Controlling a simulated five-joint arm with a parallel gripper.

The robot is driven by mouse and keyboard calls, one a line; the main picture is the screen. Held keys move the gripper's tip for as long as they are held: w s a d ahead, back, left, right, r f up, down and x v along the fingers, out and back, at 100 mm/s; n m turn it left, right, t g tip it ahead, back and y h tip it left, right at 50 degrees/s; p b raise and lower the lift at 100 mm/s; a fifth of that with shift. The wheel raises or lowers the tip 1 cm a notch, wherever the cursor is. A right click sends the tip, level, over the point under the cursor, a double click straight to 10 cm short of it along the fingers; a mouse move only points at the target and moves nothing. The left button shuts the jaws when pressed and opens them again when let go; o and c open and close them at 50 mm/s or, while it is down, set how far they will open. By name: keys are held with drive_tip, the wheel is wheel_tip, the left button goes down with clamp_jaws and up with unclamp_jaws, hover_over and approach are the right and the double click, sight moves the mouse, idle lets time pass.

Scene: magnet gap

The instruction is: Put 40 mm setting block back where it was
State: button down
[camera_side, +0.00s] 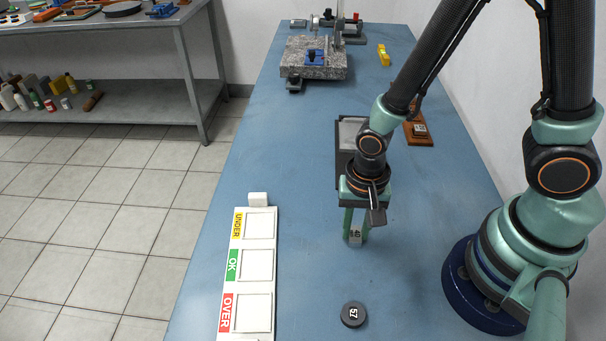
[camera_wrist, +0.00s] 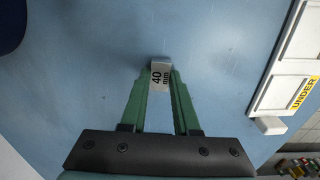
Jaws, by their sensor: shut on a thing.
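The 40 mm setting block (camera_side: 355,237) is a small grey block marked "40 mm". In the wrist view the block (camera_wrist: 160,75) sits between the tips of the two green fingers. My gripper (camera_side: 356,232) points down over the blue bench and is shut on the block; it also shows in the wrist view (camera_wrist: 160,88). I cannot tell whether the block touches the bench. A wooden stand (camera_side: 418,136) with a metal block on it is behind, to the right. A dark-framed grey tray (camera_side: 347,133) lies behind my gripper, partly hidden by my arm.
A white sorting board (camera_side: 246,275) marked UNDER, OK and OVER lies left, with a small white block (camera_side: 258,199) at its far end. A round black piece (camera_side: 353,314) marked 57 is in front. A granite plate (camera_side: 314,58) and yellow object (camera_side: 383,55) are far back.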

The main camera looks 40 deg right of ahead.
sight(355, 233)
drive_tip(key=c, duration=0.7)
unclamp_jaws()
drive_tip(key=shift+f, duration=0.1)
drive_tip(key=shift+o, duration=0.2)
wheel_tip(355, 233, up, 12)
drive_tip(key=w+d+r+n+t, duration=0.2)
drive_tip(key=d+r+n, duration=0.2)
drive_tip(key=d+r, duration=0.1)
drive_tip(key=w+d+r+n+t, duration=0.2)
drive_tip(key=d+r+n+t, duration=0.1)
drive_tip(key=d+r+n, duration=0.2)
drive_tip(key=shift+w+d+r+t, duration=0.3)
drive_tip(key=shift+w+r, duration=0.1)
drive_tip(key=shift+r, duration=0.9)
